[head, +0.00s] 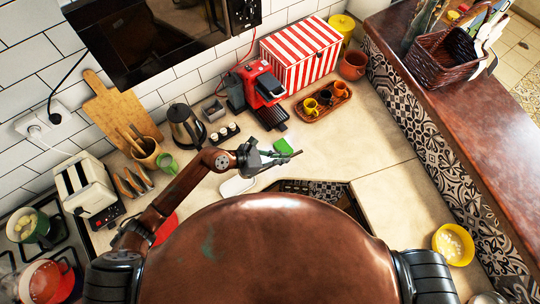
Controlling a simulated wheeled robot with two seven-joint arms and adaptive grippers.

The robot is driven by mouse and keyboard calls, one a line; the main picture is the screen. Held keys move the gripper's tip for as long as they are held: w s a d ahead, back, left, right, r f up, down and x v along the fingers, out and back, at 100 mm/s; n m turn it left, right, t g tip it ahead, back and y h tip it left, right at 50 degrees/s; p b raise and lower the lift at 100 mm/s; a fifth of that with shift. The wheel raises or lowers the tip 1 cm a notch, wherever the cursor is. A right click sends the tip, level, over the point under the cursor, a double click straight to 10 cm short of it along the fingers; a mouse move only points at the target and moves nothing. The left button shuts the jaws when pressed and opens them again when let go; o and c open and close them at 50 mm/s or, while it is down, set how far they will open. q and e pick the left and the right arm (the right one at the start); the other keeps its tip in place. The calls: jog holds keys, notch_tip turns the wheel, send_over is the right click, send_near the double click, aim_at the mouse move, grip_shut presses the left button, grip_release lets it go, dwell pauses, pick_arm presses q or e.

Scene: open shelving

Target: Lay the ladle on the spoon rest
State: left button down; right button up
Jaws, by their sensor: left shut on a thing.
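A flat white rounded piece (237,186) lies on the counter below and left of the gripper. It may be the spoon rest, but I cannot be sure. A red rounded thing (166,228) shows partly behind my left arm. My right gripper is not in view.
A red coffee machine (262,86), a kettle (187,127) and a utensil pot (148,153) stand along the back. A toaster (86,184) is at left. The right counter is largely clear beside a yellow bowl (453,244).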

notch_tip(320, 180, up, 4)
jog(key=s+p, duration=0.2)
jog(key=p, duration=0.1)
pick_arm(q)
jog(key=a+f+y+b, duration=0.1)
jog(key=a+f+b, duration=0.1)
jog(key=f, duration=0.4)
jog(key=a+f+y+b, duration=0.1)
jog(key=a+f+b, duration=0.1)
jog(key=f+b, duration=0.3)
notch_tip(320, 180, down, 2)
jog(key=shift+a+f+g+b, duration=0.2)
jog(key=shift+a+g+b, duration=0.1)
jog(key=shift+a, duration=0.05)
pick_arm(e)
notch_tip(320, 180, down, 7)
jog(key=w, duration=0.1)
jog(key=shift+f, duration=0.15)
pick_arm(q)
jog(key=c, duration=2)
grip_release()
jog(key=shift+a+r, duration=0.1)
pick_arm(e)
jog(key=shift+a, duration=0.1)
pick_arm(q)
jog(key=v, duration=1.2)
